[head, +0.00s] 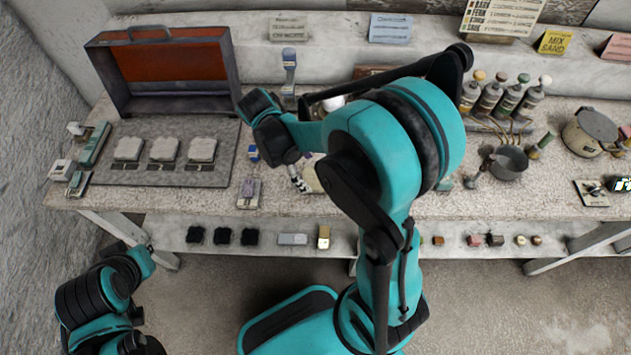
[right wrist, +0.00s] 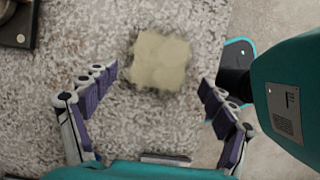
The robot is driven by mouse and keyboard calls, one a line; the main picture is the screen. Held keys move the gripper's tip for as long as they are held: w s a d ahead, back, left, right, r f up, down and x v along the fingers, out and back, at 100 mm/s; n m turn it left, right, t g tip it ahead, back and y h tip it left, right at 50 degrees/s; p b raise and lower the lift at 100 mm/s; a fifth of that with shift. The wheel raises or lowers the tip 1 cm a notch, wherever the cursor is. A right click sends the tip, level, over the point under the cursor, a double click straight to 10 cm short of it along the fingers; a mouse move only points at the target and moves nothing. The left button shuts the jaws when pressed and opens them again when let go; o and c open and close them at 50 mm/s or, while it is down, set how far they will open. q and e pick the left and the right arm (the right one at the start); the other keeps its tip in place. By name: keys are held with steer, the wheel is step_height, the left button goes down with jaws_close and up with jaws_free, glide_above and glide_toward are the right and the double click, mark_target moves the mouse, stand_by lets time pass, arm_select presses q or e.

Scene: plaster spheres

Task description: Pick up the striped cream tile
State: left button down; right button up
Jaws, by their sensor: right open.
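A pale cream-beige square tile (right wrist: 160,60) lies flat on the speckled bench, at the upper middle of the right wrist view. No stripes can be made out at this size. In the head view a cream patch (head: 312,176), apparently the same tile, is mostly hidden by my right arm. My right gripper (right wrist: 162,80) is open and empty, its purple-padded fingers on either side of the tile's near edge, apart from it. In the head view my right gripper (head: 299,181) is partly hidden under the arm. Of my left arm only links show, low at the left.
A red-lined open case (head: 165,62) and a mat (head: 120,176) bearing pale blocks stand at left. A small purple-grey stand (head: 249,192) is just left of my gripper. Several bottles (head: 490,94), a pan (head: 507,163) and a lidded pot (head: 588,134) stand at right.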

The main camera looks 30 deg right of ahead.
mark_target(314, 179)
steer(key=b+x, duration=0.1)
steer(key=x, duration=0.2)
steer(key=shift+d+f, duration=0.15)
steer(key=shift+f, duration=0.15)
steer(key=shift+r, duration=0.1)
steer(key=c, duration=1.4)
steer(key=shift+r, duration=0.1)
